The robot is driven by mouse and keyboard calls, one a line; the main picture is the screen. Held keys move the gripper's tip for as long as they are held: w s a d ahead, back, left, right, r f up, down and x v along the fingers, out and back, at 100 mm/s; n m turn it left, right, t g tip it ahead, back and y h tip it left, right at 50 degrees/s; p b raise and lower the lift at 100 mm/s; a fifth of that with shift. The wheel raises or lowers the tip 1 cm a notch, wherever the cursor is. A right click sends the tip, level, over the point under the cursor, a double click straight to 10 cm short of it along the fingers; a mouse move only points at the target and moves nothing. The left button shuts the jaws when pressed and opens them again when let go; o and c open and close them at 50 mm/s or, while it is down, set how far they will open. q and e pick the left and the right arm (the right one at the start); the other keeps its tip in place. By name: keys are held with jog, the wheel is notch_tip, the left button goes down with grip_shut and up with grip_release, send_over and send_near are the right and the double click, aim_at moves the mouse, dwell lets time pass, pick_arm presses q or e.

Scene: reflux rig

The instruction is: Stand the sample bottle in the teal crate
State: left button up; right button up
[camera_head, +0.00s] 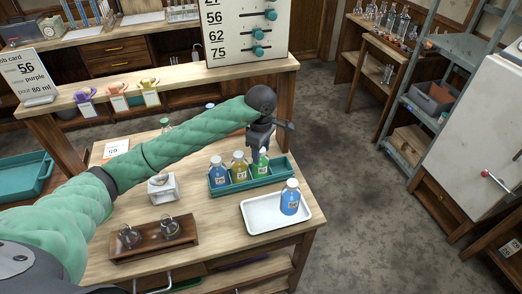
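A teal crate (277,177) stands on the wooden table and holds a blue bottle (219,171), a yellow bottle (239,167) and a green bottle (261,166), all upright. Another blue bottle (290,199) stands upright on a white tray (262,213) in front of the crate. The frame does not show which bottle is the sample bottle. My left gripper (259,152) points down at the top of the green bottle at the crate's right part. Its fingers are small and dark, and I cannot tell whether they grip the bottle. My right gripper is not in view.
A wooden rack (154,243) with round flasks and a small white-grey block (163,188) stand on the table's left half. A board with sliders (246,31) and coloured clamps (117,98) are behind. A larger teal bin (22,178) is at far left.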

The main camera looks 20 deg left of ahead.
pick_arm(q)
jog(key=shift+r, duration=0.15)
notch_tip(320, 180, up, 12)
jog(key=p, duration=0.1)
jog(key=shift+p, duration=0.35)
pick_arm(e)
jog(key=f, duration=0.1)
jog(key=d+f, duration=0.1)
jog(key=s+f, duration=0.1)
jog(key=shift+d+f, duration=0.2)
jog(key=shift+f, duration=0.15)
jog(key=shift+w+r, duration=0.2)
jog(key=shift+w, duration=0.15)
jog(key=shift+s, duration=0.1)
